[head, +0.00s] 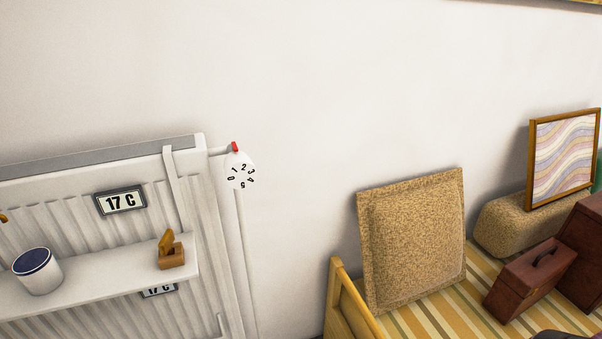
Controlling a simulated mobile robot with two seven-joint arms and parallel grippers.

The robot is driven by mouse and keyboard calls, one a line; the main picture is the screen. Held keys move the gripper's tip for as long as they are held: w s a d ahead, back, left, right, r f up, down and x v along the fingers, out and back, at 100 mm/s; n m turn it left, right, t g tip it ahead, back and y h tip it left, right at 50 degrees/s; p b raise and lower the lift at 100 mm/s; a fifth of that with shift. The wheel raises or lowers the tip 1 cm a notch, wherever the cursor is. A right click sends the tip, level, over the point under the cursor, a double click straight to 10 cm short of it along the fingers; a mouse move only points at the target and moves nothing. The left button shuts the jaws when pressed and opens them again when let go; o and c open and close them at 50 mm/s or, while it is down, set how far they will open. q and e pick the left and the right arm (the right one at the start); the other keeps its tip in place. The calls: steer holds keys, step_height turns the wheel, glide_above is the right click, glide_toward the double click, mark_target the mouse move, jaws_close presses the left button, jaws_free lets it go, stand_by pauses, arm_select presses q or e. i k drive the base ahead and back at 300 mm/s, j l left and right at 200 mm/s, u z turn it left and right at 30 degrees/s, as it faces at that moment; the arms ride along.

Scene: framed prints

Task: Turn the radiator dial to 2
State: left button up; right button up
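The white radiator dial (240,173) is on the pipe at the upper right corner of the white radiator (215,240). Its face carries black numerals from 0 to 5. A small red marker (235,147) sits just above the dial. The 2 is at the top of the face, close to the marker and slightly right of it; the 1 is farther left. Neither of my grippers is in the head view, and nothing touches or covers the dial.
A white shelf (100,290) in front of the radiator holds a white cup (37,271) and a small wooden box (171,254). A "17 C" display (121,201) is on the radiator. Right, a striped surface holds a cushion (412,240), brown cases (530,280) and a framed print (562,160).

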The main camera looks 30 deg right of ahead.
mark_target(240, 172)
steer(key=i+z, duration=0.25)
steer(key=z, duration=0.2)
steer(key=i+j+z, duration=0.1)
steer(key=i+z, duration=0.15)
steer(key=z, duration=0.2)
